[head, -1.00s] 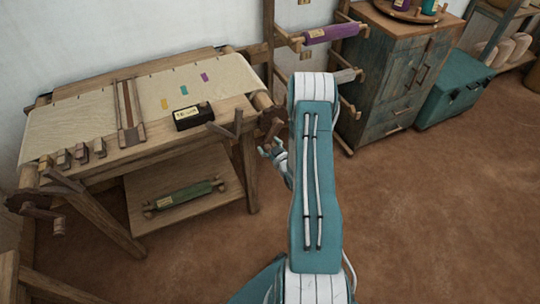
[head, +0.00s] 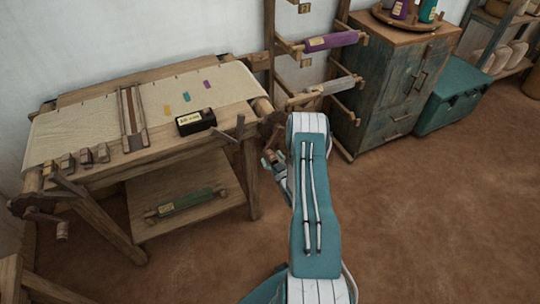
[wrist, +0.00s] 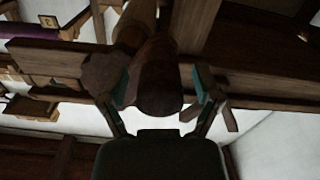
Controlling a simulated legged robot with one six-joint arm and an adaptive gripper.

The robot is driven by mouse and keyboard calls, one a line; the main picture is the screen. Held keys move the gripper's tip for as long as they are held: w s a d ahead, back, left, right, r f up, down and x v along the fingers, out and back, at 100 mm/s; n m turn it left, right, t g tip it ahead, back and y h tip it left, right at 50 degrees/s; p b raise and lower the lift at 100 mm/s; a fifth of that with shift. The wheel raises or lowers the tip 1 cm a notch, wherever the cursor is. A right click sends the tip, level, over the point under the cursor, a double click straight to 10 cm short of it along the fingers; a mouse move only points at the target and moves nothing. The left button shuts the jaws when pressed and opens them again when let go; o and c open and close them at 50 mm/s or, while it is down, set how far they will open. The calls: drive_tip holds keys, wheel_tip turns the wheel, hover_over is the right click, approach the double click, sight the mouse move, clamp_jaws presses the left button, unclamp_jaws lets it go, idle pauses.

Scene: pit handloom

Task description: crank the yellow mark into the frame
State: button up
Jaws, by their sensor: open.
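The yellow mark (head: 168,110) is on the cream cloth (head: 80,112), right of the upright wooden frame (head: 124,116) and apart from it. A teal mark (head: 187,97) and a purple mark (head: 207,84) lie farther right. A crank (head: 62,229) hangs at the loom's left end. My gripper (head: 271,160) is by the loom's right end, near the dark wooden crank there (head: 270,124). In the wrist view, a dark rounded wooden handle (wrist: 157,85) stands between the spread teal fingers of my gripper (wrist: 160,92). Whether they touch it cannot be told.
A black labelled box (head: 196,121) sits on the loom's right part. Several small blocks (head: 86,157) line its front left edge. A green roll (head: 187,200) lies on the lower shelf. A yarn rack (head: 330,40) and cabinet (head: 400,80) stand right. Floor at right is clear.

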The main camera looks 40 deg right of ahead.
drive_tip(key=shift+x, duration=0.9)
drive_tip(key=shift+r, duration=0.1)
clamp_jaws()
